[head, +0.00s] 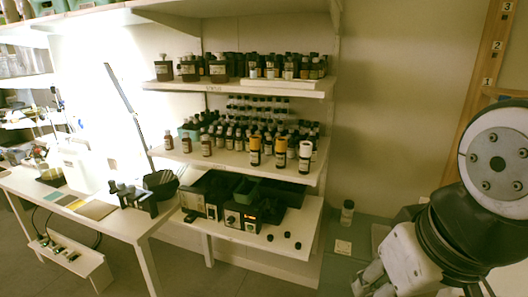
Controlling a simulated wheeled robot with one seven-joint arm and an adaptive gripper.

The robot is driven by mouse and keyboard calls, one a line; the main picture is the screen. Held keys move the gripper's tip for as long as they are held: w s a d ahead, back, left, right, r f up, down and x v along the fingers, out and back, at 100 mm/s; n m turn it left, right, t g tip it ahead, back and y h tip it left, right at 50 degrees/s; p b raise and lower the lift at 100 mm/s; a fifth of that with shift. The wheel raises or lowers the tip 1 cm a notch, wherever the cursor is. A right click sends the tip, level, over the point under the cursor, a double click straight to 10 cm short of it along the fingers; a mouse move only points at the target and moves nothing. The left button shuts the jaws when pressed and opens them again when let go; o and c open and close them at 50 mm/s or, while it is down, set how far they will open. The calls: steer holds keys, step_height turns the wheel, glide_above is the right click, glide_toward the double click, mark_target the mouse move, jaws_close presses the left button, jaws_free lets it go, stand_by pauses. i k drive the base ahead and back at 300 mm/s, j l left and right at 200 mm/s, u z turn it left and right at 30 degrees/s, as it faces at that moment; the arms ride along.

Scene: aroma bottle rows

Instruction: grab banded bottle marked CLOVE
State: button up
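Two dark bottles with orange-yellow upper parts, a left one (255,151) and a right one (281,153), stand at the front of the middle shelf (232,158). A similar bottle with a white upper part (305,157) stands to their right, near the shelf's right end. Their labels are too small to read, so I cannot tell which is marked CLOVE. My gripper (369,278) shows only partly at the bottom right, below and to the right of the shelves and well apart from these bottles. I cannot tell whether it is open or shut.
Several dark bottles stand behind on the middle shelf and on the upper shelf (230,90). Black devices (245,215) and small black caps sit on the lower shelf. A small bottle (347,212) stands right of it. A white table (130,225) is at left.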

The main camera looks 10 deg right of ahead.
mark_target(305, 147)
steer(key=i+j+z, duration=0.15)
steer(key=z, duration=0.2)
steer(key=j+z, duration=0.3)
steer(key=i+j+z, duration=0.1)
steer(key=j, duration=0.45)
steer(key=i+j+z, duration=0.1)
steer(key=j, duration=0.4)
steer(key=i+j+z, duration=0.15)
steer(key=j, duration=0.4)
steer(key=i+j+z, duration=0.1)
steer(key=j, duration=0.5)
steer(key=i+j, duration=0.15)
steer(key=j, duration=0.2)
steer(key=i+j, duration=0.15)
steer(key=j, duration=0.15)
steer(key=i+j, duration=0.15)
steer(key=j, duration=0.2)
steer(key=i+j, duration=0.15)
steer(key=j, duration=0.2)
